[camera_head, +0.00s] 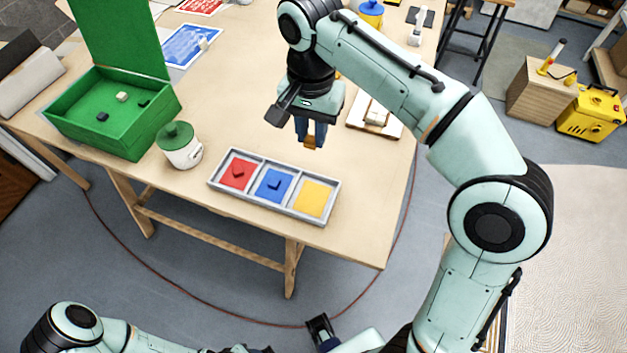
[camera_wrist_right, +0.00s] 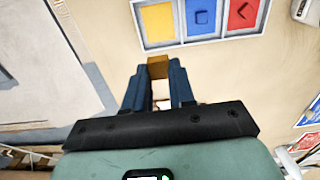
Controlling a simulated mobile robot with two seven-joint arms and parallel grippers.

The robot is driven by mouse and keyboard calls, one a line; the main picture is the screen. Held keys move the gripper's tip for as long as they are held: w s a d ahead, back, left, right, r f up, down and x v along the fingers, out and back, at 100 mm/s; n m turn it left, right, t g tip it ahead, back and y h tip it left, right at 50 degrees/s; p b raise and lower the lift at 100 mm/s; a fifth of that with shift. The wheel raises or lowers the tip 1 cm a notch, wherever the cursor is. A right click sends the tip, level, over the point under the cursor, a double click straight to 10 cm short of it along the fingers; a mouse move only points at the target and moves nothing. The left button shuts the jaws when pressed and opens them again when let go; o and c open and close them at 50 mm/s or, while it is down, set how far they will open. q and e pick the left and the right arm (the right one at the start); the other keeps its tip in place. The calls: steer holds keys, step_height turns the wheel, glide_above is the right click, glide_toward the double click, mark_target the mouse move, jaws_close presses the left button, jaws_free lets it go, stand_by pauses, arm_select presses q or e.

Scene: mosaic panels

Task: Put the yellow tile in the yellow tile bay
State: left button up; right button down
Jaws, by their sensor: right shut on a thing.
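The tray (camera_head: 263,205) on the table has red, blue and yellow bays in a row. The yellow tile bay (camera_head: 312,198) is at the tray's right end and looks bare; it also shows in the wrist view (camera_wrist_right: 158,21). My right gripper (camera_head: 311,138) is shut on a small yellow-brown tile, which I take as the yellow tile (camera_wrist_right: 158,68). The gripper holds it above the table, beyond the tray and apart from it. At the bottom edge, part of my left arm shows with a dark end (camera_head: 320,328); its jaw state is unclear.
A red tile (camera_head: 238,173) and a blue tile (camera_head: 275,184) lie in their bays. A white jar with a green lid (camera_head: 180,145) stands left of the tray. An open green box (camera_head: 115,118) is further left. A white board (camera_head: 375,118) lies behind my right gripper.

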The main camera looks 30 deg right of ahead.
steer(key=shift+d+f, duration=0.1)
steer(key=shift+f, duration=0.05)
steer(key=b, duration=0.4)
glide_above(313, 197)
step_height(313, 197, down, 15)
steer(key=shift+r, duration=0.15)
steer(key=shift+f+b, duration=0.5)
steer(key=shift+f, duration=1.8)
steer(key=shift+f, duration=0.1)
steer(key=shift+f, duration=0.15)
steer(key=c, duration=0.9)
jaws_free()
steer(key=shift+c, duration=0.2)
step_height(313, 197, up, 13)
steer(key=p, duration=0.2)
steer(key=shift+f+p, duration=0.2)
steer(key=shift+p, duration=0.1)
